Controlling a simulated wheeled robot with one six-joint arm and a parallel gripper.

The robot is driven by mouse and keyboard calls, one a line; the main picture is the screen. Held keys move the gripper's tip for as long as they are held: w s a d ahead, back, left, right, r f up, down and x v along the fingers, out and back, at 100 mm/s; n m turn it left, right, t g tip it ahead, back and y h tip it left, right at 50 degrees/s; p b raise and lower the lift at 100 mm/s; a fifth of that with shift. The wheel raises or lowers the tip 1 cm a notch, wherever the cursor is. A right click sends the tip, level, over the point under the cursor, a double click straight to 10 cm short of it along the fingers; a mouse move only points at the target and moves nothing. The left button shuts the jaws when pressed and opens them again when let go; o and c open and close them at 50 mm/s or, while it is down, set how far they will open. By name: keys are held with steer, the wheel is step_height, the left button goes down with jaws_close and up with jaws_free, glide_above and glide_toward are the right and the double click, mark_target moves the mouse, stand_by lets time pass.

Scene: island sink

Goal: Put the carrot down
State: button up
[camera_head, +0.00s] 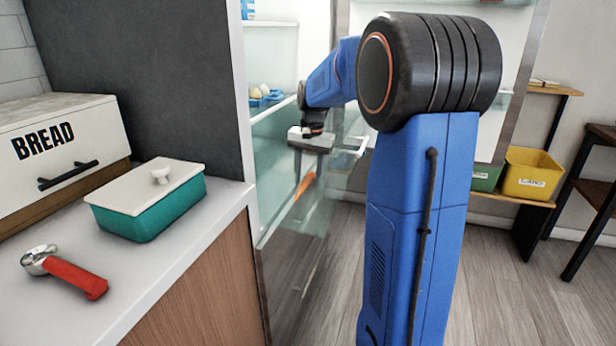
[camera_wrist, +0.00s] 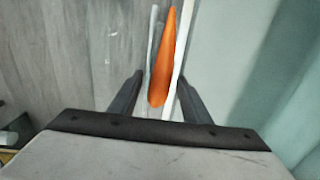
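The orange carrot (camera_head: 304,186) shows below my gripper (camera_head: 303,160) in the head view, at the translucent panels of the open fridge. In the wrist view the carrot (camera_wrist: 163,62) lies lengthwise ahead of my gripper (camera_wrist: 160,82), between two thin pale edges. The two dark fingers are spread, with a visible gap on each side of the carrot, so my gripper looks open. What the carrot rests on is not clear.
The fridge's glass panel (camera_head: 275,262) stands beside the counter. On the counter are a teal box with a white lid (camera_head: 150,215), a bread box (camera_head: 55,150) and a red-handled tool (camera_head: 70,275). A yellow bin (camera_head: 530,175) sits on a shelf at right.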

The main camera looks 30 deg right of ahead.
step_height(320, 180, up, 12)
steer(key=shift+s+d+r, duration=0.15)
steer(key=shift+s+d, duration=0.15)
steer(key=shift+s, duration=0.1)
stand_by(0.3)
stand_by(0.4)
